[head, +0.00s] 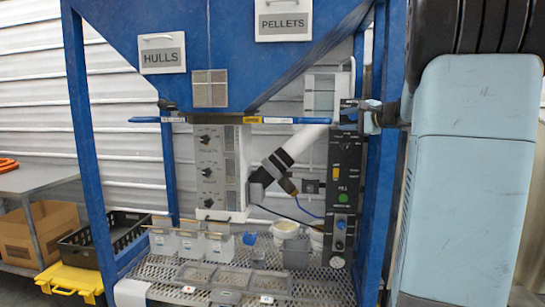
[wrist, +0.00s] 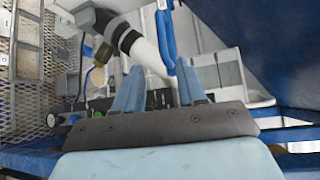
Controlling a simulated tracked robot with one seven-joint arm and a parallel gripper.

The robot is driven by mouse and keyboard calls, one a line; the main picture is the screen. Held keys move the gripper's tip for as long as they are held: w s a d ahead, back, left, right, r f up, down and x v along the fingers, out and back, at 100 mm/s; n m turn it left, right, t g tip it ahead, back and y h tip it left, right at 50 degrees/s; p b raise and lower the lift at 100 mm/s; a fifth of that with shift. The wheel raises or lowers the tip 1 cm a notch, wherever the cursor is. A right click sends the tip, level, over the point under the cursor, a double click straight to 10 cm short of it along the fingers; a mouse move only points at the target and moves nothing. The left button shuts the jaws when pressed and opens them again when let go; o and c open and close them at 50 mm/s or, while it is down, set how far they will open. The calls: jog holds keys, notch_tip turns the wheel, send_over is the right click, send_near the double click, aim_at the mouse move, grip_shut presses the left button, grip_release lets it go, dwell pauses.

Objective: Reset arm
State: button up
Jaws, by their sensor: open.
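My gripper (wrist: 158,82) shows in the wrist view as two light blue fingers on a dark bar. The fingers are apart, with nothing held between them. A blue bar (wrist: 165,38) and a white pipe (wrist: 147,50) appear beyond the fingertips; I cannot tell how close they are. In the head view, my light blue arm (head: 470,170) fills the right side, and its far end reaches toward the right post of the blue hopper (head: 215,20).
Under the hopper, blue handles (head: 295,121) stick out above a grey control box (head: 217,170) and a black panel (head: 344,180). A mesh shelf (head: 165,268) holds cups and trays. A grey table (head: 38,178), a black crate (head: 85,238) and a yellow case (head: 68,280) stand left.

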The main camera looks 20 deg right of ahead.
jog(key=s+a+f+n+g, duration=0.35)
jog(key=s+a, duration=0.25)
jog(key=a, duration=0.4)
jog(key=s+a+f+n+g, duration=0.35)
jog(key=s+a, duration=0.25)
jog(key=a, duration=0.4)
jog(key=s+a+f+n+g+h, duration=0.1)
jog(key=s+a+f+n+h, duration=0.1)
jog(key=s+f, duration=0.4)
jog(key=s+a+f+n+g+h, duration=0.1)
jog(key=s+f+n, duration=0.5)
jog(key=s, duration=0.8)
jog(key=a+h, duration=0.1)
jog(key=h, duration=0.1)
jog(key=shift+s+n+g+h, duration=0.25)
jog(key=shift+n+g+h, duration=0.05)
jog(key=shift+h, duration=0.1)
